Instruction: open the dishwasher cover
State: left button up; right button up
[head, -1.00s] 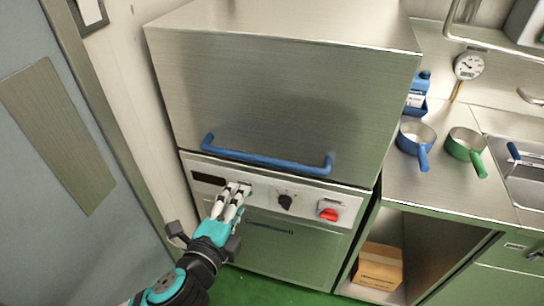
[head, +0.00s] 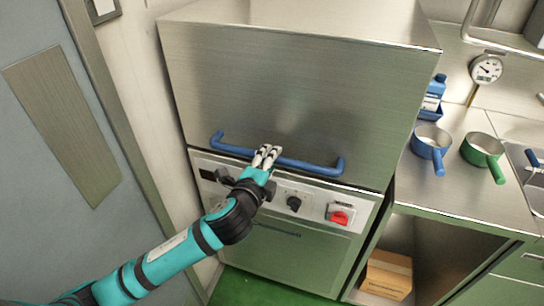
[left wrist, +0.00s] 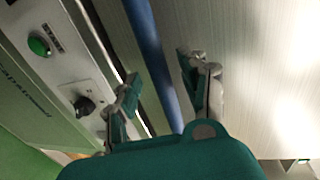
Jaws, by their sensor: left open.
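The dishwasher cover (head: 290,85) is a large brushed-steel hood, closed down over the control panel (head: 275,195). A blue bar handle (head: 310,168) runs along its lower front edge. My left gripper (head: 267,153) is at the middle of the handle, its fingertips overlapping the bar in the head view. In the left wrist view, the handle (left wrist: 150,50) runs between the two spread fingers (left wrist: 165,90), and the gripper is open around it. Whether a finger touches the bar cannot be told. My right gripper is in neither view.
A black knob (head: 294,203) and a red switch (head: 340,215) sit on the panel below the handle. Blue (head: 430,146) and green (head: 483,150) pans stand on the counter at right. A cardboard box (head: 388,274) lies on the shelf beneath.

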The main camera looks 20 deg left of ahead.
pick_arm(q)
jog(key=shift+w+f, duration=0.2)
jog(key=shift+w, duration=0.75)
jog(key=c, duration=0.9)
grip_shut()
jog(key=shift+w+d+f, duration=0.15)
jog(key=shift+f, duration=0.2)
